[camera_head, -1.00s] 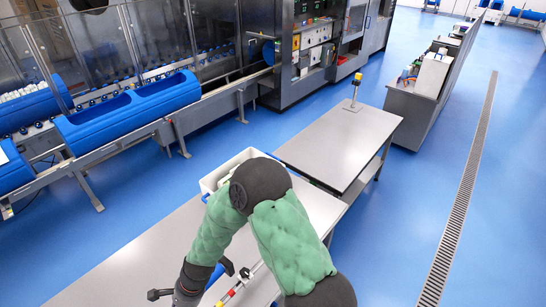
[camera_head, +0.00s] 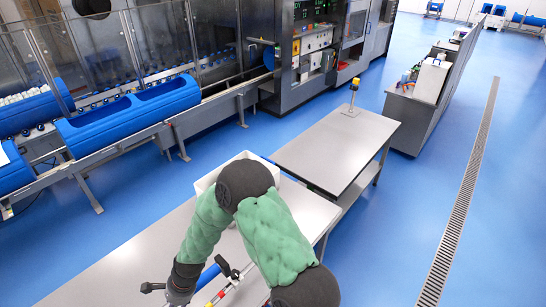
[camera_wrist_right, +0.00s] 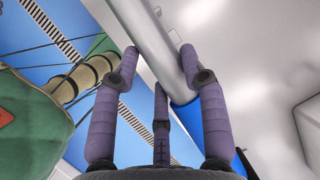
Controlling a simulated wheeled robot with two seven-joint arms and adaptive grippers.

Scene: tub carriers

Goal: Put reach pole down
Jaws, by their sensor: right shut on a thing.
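My right arm reaches over the near grey table (camera_head: 120,265), with its hand low in the head view. In the right wrist view, my right gripper (camera_wrist_right: 160,60) is closed around the reach pole (camera_wrist_right: 145,30). The pole is a pale grey tube with a blue section (camera_wrist_right: 187,115) beyond the fingers. In the head view, the blue part (camera_head: 208,276) and a red-and-yellow marked piece (camera_head: 222,292) show beside the hand. The pole's far ends are out of view or hidden. I cannot tell whether it touches the table. My left gripper is not in view.
A white bin (camera_head: 205,183) stands at the table's back end, partly behind my arm. A second grey table (camera_head: 335,150) with a yellow-topped post (camera_head: 353,92) adjoins beyond it. Blue tubs (camera_head: 130,110) line a conveyor at left. The near table's left part is clear.

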